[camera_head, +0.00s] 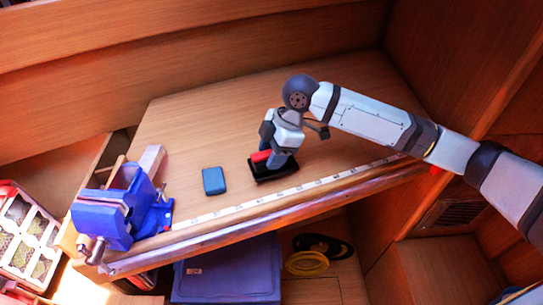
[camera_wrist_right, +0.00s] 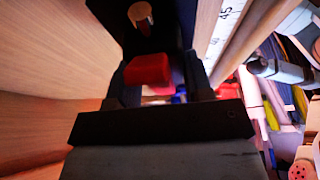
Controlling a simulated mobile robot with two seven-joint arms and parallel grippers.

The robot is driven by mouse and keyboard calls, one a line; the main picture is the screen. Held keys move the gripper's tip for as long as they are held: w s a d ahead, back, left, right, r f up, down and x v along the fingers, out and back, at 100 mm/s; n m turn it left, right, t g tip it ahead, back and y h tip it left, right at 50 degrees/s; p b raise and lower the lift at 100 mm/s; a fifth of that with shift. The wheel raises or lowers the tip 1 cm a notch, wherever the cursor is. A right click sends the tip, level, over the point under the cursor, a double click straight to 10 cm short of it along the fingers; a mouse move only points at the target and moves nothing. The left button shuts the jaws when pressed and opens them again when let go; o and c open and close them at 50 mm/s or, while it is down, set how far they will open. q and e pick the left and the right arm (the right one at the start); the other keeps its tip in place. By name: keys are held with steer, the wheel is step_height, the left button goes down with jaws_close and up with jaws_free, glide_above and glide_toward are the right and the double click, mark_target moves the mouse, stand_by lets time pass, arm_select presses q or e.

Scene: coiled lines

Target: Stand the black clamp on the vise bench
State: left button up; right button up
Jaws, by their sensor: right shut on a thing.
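The black clamp (camera_head: 274,174) is at the middle right of the wooden vise bench (camera_head: 205,130), with its dark flat part low at the bench top. Whether it touches the wood I cannot tell. A red part shows beside my right gripper (camera_head: 274,151), which is shut on the clamp from above. In the right wrist view the clamp (camera_wrist_right: 150,38) shows as a dark body with a red block and a bronze round end, between the fingers of my right gripper (camera_wrist_right: 152,88). The fingers hide part of it. My left gripper is not in view.
A blue vise (camera_head: 115,212) is fixed at the bench's left end. A small blue box (camera_head: 214,181) lies left of the clamp. A ruler strip (camera_head: 240,210) runs along the front edge. A blue bin (camera_head: 228,270) and yellow coil (camera_head: 307,263) are below. The bench's back is clear.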

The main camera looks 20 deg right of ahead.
steer(key=shift+f, duration=0.8)
steer(key=shift+f, duration=0.15)
steer(key=o, duration=1.3)
steer(key=b+v, duration=0.1)
steer(key=v, duration=1.1)
